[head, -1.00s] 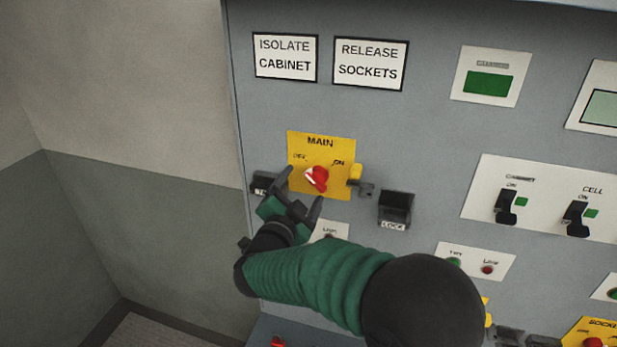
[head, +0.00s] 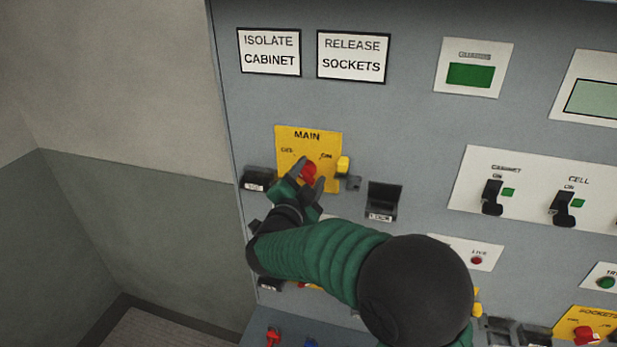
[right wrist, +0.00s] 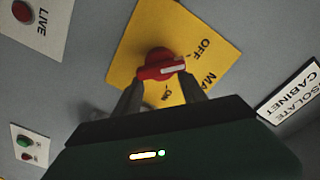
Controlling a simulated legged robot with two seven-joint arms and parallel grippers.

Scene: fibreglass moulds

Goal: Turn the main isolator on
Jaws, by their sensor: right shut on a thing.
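The main isolator is a red rotary knob (head: 309,171) on a yellow plate (head: 329,150) marked MAIN, OFF and ON. My right gripper (head: 308,176) reaches it from below and is shut on the knob. In the right wrist view the two fingers (right wrist: 160,84) stand at either side of the red knob (right wrist: 157,62). The white mark on its handle (right wrist: 173,69) lies nearer to OFF than to ON. In the head view my fingers hide part of the knob and its mark. My left gripper is not in view.
Cabinet and cell switches (head: 540,195) lie further right. The wall side is free.

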